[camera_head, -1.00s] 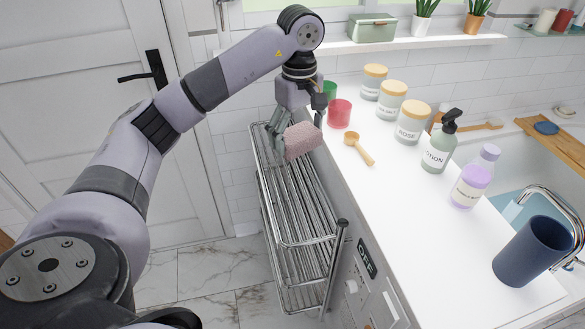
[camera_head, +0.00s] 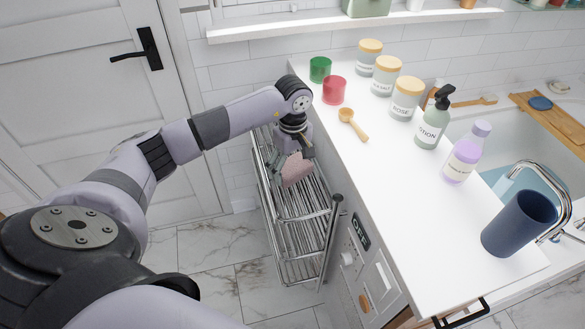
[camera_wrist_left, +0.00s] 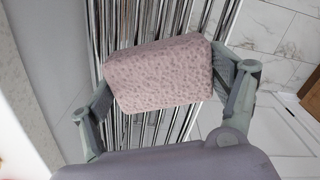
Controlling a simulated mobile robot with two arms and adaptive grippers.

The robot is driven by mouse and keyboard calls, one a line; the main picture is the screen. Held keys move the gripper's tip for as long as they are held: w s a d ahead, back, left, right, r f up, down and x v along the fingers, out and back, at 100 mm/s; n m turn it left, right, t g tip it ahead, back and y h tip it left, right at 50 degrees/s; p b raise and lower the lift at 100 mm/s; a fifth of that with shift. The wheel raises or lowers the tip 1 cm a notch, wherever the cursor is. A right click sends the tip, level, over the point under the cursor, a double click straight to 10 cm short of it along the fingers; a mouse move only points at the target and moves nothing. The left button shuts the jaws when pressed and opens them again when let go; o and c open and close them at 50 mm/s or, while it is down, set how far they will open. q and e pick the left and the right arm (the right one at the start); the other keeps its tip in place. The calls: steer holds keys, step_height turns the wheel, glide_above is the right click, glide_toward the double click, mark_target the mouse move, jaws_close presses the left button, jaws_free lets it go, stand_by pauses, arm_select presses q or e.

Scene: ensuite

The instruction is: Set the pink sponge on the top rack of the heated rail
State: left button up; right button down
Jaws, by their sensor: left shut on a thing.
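The pink sponge (camera_head: 297,169) is held in my left gripper (camera_head: 290,162), over the far part of the heated rail. The left wrist view shows the sponge (camera_wrist_left: 160,73) between both fingers of the left gripper (camera_wrist_left: 168,85), with rail bars behind it. The heated rail (camera_head: 297,206) is a chrome rack of parallel bars with a top and a lower level, beside the white counter. I cannot tell whether the sponge touches the top bars. My right gripper is not in view.
The white counter (camera_head: 400,180) borders the rail on the right and carries a red cup (camera_head: 334,90), a green cup (camera_head: 320,69), a wooden scoop (camera_head: 352,124), jars and bottles. A white door (camera_head: 85,120) is at the left. The nearer rail bars are bare.

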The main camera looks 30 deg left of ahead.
arm_select(q)
steer(key=shift+f, duration=0.9)
steer(key=shift+f, duration=0.1)
steer(key=o, duration=0.7)
steer(key=shift+f, duration=0.1)
steer(key=shift+c, duration=0.2)
steer(key=o, duration=0.4)
